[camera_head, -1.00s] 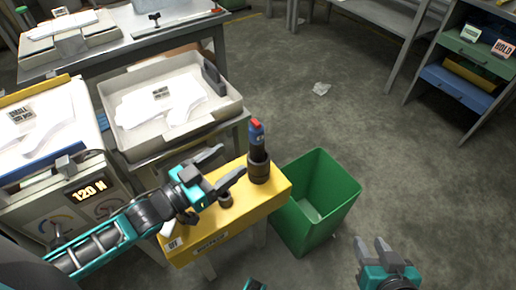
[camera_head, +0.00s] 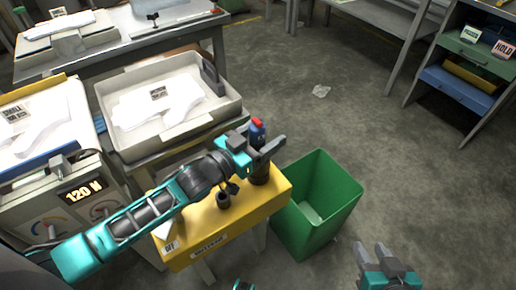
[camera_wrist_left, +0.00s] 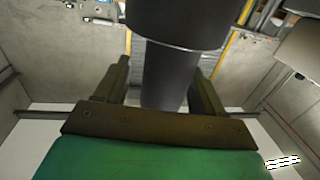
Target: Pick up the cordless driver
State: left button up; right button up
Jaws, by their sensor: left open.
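The cordless driver (camera_head: 257,133) has a blue body with a red top and a dark lower part. It stands upright on the yellow stand (camera_head: 205,252). My left gripper (camera_head: 262,150) is open at the driver, with one finger on each side of it in the head view. In the left wrist view a dark cylinder, seemingly the driver (camera_wrist_left: 168,75), lies between the two open fingers (camera_wrist_left: 160,92), with a gap on the left. My right gripper (camera_head: 373,256) is open and empty at the lower right, away from the stand.
A small dark cylinder (camera_head: 223,200) stands on the yellow stand near the driver. A green bin (camera_head: 335,210) is close on its right. A grey tray with white sheets (camera_head: 122,131) and a machine reading 120 N (camera_head: 83,190) are at the left. Floor beyond the bin is mostly free.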

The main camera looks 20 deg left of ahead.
pick_arm(q)
jog(key=shift+w, duration=0.1)
jog(key=shift+c, duration=0.2)
jog(key=c, duration=0.9)
jog(key=shift+r, duration=0.1)
jog(key=shift+c, duration=0.6)
